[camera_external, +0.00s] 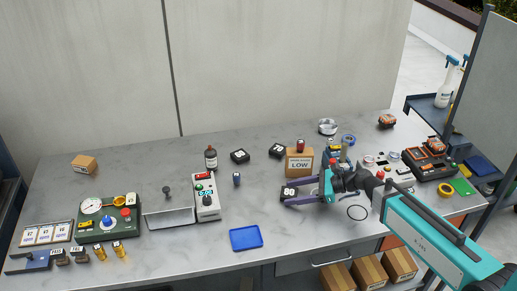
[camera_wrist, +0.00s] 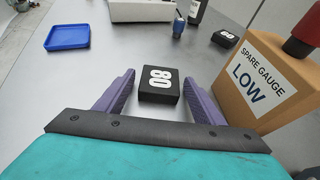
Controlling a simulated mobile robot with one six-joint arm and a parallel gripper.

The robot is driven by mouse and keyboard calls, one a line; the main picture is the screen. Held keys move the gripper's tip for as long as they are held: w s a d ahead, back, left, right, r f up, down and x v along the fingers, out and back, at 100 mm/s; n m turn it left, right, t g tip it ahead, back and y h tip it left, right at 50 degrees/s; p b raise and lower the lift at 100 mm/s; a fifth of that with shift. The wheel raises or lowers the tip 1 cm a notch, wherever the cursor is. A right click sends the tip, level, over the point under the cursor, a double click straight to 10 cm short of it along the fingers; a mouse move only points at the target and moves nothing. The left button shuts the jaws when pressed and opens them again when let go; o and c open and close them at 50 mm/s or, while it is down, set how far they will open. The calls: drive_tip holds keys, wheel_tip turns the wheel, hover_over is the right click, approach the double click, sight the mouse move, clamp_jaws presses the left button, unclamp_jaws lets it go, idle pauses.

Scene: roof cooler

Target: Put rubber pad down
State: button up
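In the external view the block (camera_external: 289,191) is at the fingertips of my gripper (camera_external: 291,193), low over the table. I cannot tell whether it touches the tabletop.
A cardboard box marked LOW (camera_wrist: 258,82) stands close beside the right finger. A blue tray (camera_external: 246,238) lies to the front left. More black blocks (camera_external: 239,156) lie behind. The tabletop between tray and gripper is clear.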

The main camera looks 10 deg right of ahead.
drive_tip(key=shift+r, duration=0.1)
drive_tip(key=shift+r, duration=0.1)
drive_tip(key=v, duration=0.6)
drive_tip(key=shift+s+d+r+b, duration=0.1)
drive_tip(key=shift+s+b, duration=0.05)
drive_tip(key=shift+b, duration=0.2)
drive_tip(key=p+v, duration=0.2)
drive_tip(key=p, duration=0.1)
drive_tip(key=shift+s+d+r+p, duration=0.1)
drive_tip(key=shift+d+r+p, duration=0.2)
drive_tip(key=shift+p, duration=0.05)
drive_tip(key=p+v, duration=0.2)
drive_tip(key=p, duration=0.2)
drive_tip(key=shift+d, duration=0.1)
drive_tip(key=shift+s+d+p, duration=0.15)
drive_tip(key=shift+d+p, duration=0.15)
drive_tip(key=shift+p, duration=0.15)
drive_tip(key=shift+o, duration=0.5)
drive_tip(key=shift+a, duration=0.1)
